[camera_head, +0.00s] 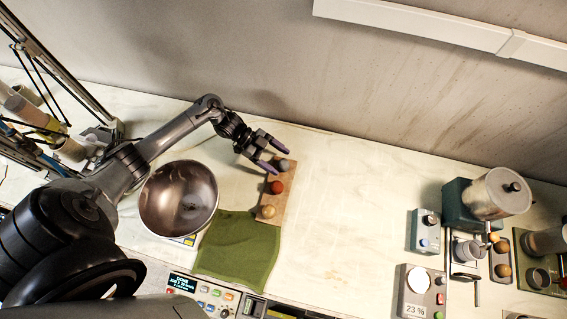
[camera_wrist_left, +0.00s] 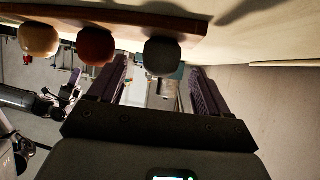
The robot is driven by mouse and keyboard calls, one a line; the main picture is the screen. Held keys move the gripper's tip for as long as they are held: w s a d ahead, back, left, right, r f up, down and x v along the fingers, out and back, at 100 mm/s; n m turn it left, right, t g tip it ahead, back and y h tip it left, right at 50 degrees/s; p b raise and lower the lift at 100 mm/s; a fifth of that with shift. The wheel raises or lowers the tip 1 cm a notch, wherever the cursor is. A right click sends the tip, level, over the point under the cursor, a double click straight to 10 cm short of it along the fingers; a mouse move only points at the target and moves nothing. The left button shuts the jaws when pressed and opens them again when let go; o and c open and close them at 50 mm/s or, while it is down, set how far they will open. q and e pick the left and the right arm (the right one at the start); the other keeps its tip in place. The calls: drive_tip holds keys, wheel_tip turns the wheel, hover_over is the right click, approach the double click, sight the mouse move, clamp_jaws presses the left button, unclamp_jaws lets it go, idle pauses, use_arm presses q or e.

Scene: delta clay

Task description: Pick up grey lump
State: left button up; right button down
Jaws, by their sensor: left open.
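The grey lump (camera_head: 283,165) sits at the far end of a wooden board (camera_head: 270,190), beside a red-brown lump (camera_head: 276,187) and a tan lump (camera_head: 268,211). My left gripper (camera_head: 280,160) is open with its fingers reaching toward the grey lump from the left. In the left wrist view the grey lump (camera_wrist_left: 162,57) appears between the two open fingers (camera_wrist_left: 160,80), near their tips. Whether either finger touches it I cannot tell. The red-brown lump (camera_wrist_left: 96,46) and tan lump (camera_wrist_left: 38,39) lie to its left there.
A metal bowl (camera_head: 178,199) stands on a scale left of the board. A green cloth (camera_head: 238,250) lies in front. The table between board and devices is clear. A wall rises behind.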

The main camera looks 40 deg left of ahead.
use_arm(q)
drive_tip(key=shift+w+d+f, duration=0.2)
drive_tip(key=shift+d+f, duration=0.15)
drive_tip(key=shift+d, duration=0.25)
drive_tip(key=c, duration=1.2)
drive_tip(key=shift+o, duration=0.2)
drive_tip(key=shift+r, duration=0.15)
